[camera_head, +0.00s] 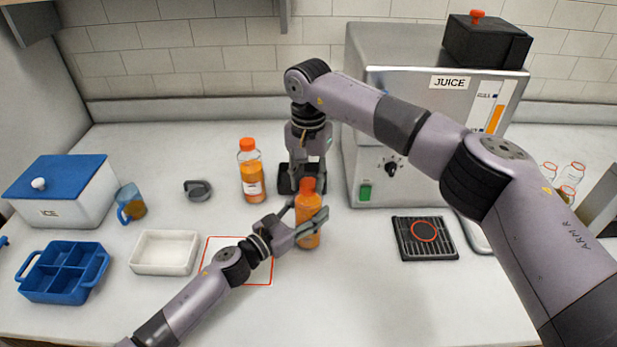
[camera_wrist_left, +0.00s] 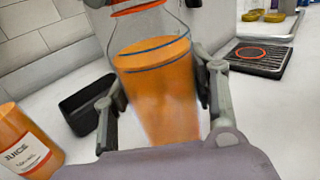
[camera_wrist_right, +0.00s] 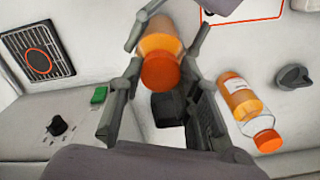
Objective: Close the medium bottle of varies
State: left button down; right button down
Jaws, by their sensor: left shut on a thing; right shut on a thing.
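An orange bottle (camera_head: 308,226) stands upright on the counter in front of the juicer, with an orange cap (camera_head: 308,185) on its neck. My left gripper (camera_head: 309,224) is shut on the bottle's body from the left; the left wrist view shows its fingers on both sides of the orange bottle (camera_wrist_left: 165,95). My right gripper (camera_head: 309,183) comes down from above and is shut on the cap; in the right wrist view the cap (camera_wrist_right: 160,72) lies between its fingers. Whether the cap is fully seated cannot be told.
Another capped juice bottle (camera_head: 251,172) stands to the left. A black open tray (camera_wrist_left: 85,105) sits behind the held bottle. The juicer (camera_head: 420,150) is behind right, with a drip grate (camera_head: 426,250) in front. A white tray (camera_head: 165,270) and blue divided tray (camera_head: 50,297) lie left.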

jog(key=m, duration=3)
jog(key=shift+m, duration=0.4)
jog(key=c, duration=1.1)
grip_release()
